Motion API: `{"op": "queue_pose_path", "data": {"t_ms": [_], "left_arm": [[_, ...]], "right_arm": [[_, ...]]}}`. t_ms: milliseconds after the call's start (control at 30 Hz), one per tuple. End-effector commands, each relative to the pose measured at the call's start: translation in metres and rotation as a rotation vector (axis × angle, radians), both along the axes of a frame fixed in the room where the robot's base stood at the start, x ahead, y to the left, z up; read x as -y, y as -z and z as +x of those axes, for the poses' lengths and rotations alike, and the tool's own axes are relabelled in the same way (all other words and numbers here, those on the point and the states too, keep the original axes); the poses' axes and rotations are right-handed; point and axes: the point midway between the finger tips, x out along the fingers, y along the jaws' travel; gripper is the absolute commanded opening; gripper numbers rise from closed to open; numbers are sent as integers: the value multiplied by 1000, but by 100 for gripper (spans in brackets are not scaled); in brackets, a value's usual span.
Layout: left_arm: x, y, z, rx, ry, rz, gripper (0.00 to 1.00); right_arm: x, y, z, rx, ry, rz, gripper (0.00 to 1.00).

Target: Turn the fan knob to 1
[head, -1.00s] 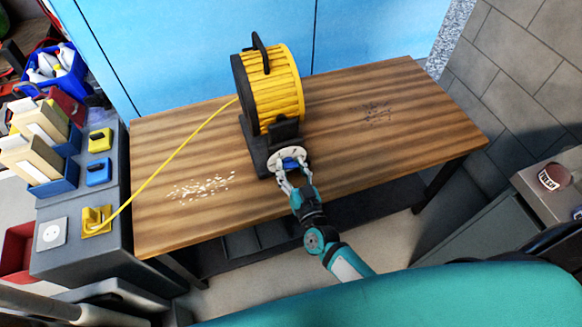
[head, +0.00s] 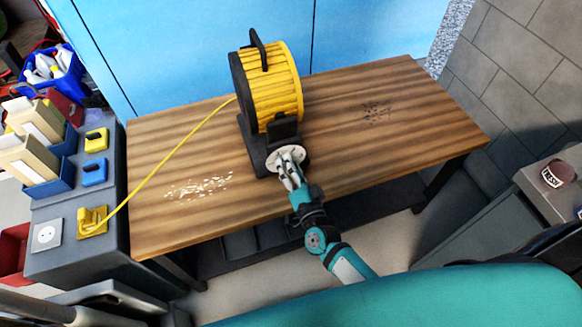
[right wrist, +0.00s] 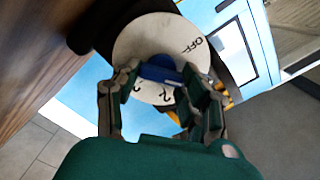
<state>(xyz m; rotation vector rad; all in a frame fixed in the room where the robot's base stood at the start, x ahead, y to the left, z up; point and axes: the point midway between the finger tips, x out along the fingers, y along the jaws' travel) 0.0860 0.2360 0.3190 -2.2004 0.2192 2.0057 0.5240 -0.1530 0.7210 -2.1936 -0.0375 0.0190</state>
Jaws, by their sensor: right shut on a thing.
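The yellow and black drum-shaped fan (head: 275,88) stands on the wooden table. Low on its front is a white round dial (head: 273,161), which also shows in the right wrist view (right wrist: 150,37) with the marks OFF, 2 and what looks like 3. A blue knob (right wrist: 162,70) sits at the middle of the dial. My right gripper (head: 287,160) is at the dial, its fingers (right wrist: 164,80) shut on the knob from both sides. In the head view the fingers hide the knob. The mark 1 is not readable. My left gripper is not in view.
A yellow cable runs from the fan to a yellow plug (head: 93,220) on the grey cabinet at the left. A grey cabinet with a round red button (head: 557,174) stands at the right.

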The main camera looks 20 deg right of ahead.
Motion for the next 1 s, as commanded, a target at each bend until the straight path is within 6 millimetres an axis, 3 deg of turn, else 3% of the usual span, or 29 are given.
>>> {"op": "queue_pose_path", "data": {"t_ms": [767, 800, 933, 1000], "left_arm": [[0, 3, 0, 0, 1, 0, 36], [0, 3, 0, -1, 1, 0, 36], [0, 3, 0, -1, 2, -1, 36], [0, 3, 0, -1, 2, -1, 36]], "right_arm": [[0, 1, 0, -5, 0, 100, 11], [0, 1, 0, -5, 0, 100, 47], [0, 1, 0, -5, 0, 100, 64], [0, 1, 0, -5, 0, 99, 67]]}}
